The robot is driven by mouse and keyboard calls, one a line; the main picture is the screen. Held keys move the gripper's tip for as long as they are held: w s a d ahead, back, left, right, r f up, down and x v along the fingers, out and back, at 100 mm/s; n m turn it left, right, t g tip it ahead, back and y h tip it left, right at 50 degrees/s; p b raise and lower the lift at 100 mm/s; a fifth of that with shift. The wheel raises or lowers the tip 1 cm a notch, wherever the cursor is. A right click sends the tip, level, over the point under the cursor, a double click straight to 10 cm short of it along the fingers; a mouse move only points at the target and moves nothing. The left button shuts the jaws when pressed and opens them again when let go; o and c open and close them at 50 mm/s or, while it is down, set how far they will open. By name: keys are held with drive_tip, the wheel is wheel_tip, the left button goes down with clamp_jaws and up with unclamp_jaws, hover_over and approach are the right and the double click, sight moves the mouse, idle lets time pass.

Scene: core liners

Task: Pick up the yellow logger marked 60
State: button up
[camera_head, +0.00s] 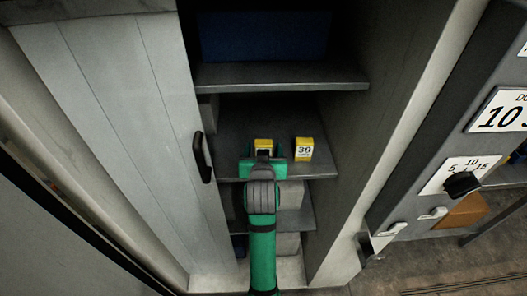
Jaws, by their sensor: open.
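Two yellow loggers stand on the middle shelf of an open cabinet in the head view. The left yellow logger (264,144) is right in front of my gripper (263,154), and its lower part and any mark are hidden by the gripper. The right yellow logger (303,149) shows a white label reading 30. My green and grey gripper reaches up from below at the shelf's front edge, open, with its fingers on either side of the left logger. I cannot tell whether they touch it.
The shelf (235,125) around the loggers is mostly clear. Another shelf (280,75) with a dark blue box (264,36) is above. The cabinet door (120,110) with a black handle (202,158) stands at left. Grey boxes (291,194) sit below. A dial panel (440,150) is at right.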

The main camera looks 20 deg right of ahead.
drive_tip(key=c, duration=1.2)
drive_tip(key=shift+r, duration=0.15)
